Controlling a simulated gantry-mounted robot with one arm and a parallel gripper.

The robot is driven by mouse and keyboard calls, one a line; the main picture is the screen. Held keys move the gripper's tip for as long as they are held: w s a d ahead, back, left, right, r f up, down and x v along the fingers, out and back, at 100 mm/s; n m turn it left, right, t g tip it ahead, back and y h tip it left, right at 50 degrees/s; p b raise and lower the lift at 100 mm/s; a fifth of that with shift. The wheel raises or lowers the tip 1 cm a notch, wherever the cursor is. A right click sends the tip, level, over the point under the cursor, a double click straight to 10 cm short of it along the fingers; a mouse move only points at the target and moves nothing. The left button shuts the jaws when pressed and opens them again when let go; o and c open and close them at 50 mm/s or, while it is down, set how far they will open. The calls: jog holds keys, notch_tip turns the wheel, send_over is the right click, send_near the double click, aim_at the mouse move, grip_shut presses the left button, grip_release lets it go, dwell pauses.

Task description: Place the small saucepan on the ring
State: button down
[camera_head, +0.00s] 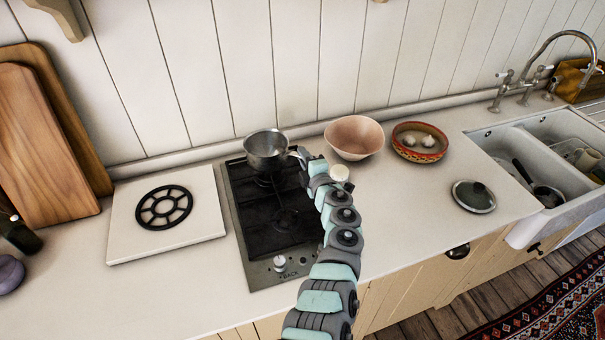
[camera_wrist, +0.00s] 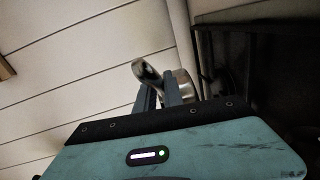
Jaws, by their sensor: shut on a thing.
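The small saucepan (camera_head: 265,150) is shiny metal. It is at the back of the black hob (camera_head: 249,222), against the wall side, over the rear burner; I cannot tell whether it touches the grate. My gripper (camera_head: 299,154) is shut on the saucepan's handle, at the right of the pan. In the wrist view, the fingers (camera_wrist: 161,92) close around the metal handle (camera_wrist: 146,72), with part of the pan body behind them. A black wheel-shaped ring (camera_head: 164,207) lies flat and empty on a pale square slab (camera_head: 190,241) left of the hob.
A pink bowl (camera_head: 354,137) stands close right of my gripper, with a patterned bowl (camera_head: 419,142) holding garlic beyond it. A lid (camera_head: 473,196) lies near the sink (camera_head: 531,150). Wooden boards (camera_head: 48,145) lean at the left. Counter in front of the slab is clear.

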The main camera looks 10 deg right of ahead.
jog(key=shift+f+b, duration=0.85)
jog(key=shift+f, duration=1.65)
jog(key=shift+w, duration=0.1)
jog(key=shift+f, duration=0.2)
jog(key=c, duration=1.5)
grip_release()
jog(key=shift+o, duration=0.2)
